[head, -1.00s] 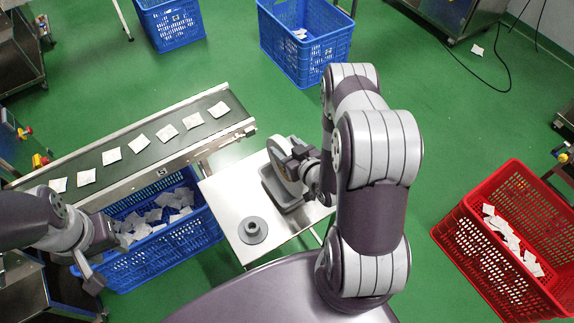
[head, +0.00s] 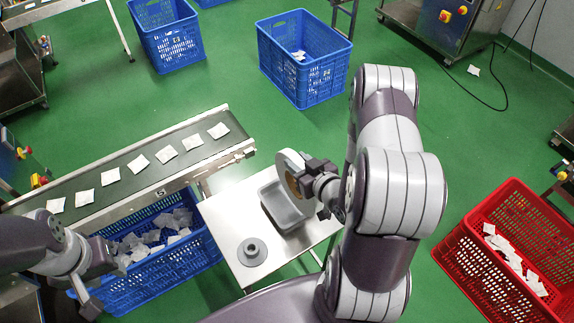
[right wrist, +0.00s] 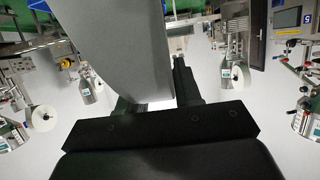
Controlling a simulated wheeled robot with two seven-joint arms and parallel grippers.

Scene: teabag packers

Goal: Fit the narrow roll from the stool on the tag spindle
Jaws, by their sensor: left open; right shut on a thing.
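My right gripper (head: 303,178) is shut on the narrow roll (head: 287,165), a pale disc with a brownish face. It holds the roll on edge above the grey tray on the steel stool (head: 215,215). In the right wrist view the roll's plain grey side (right wrist: 115,45) fills the upper left, beside the dark finger. My left gripper (head: 88,292) is open and empty at the lower left, beside a blue crate. I cannot make out the tag spindle for certain; several machines with white rolls (right wrist: 240,78) show in the right wrist view.
The grey tray (head: 285,212) looks empty. A grey flanged piece (head: 252,251) stands on the stool. A conveyor (head: 130,168) with teabags runs behind a blue crate (head: 205,262). A red crate (head: 452,262) stands at the right. Green floor is open behind the stool.

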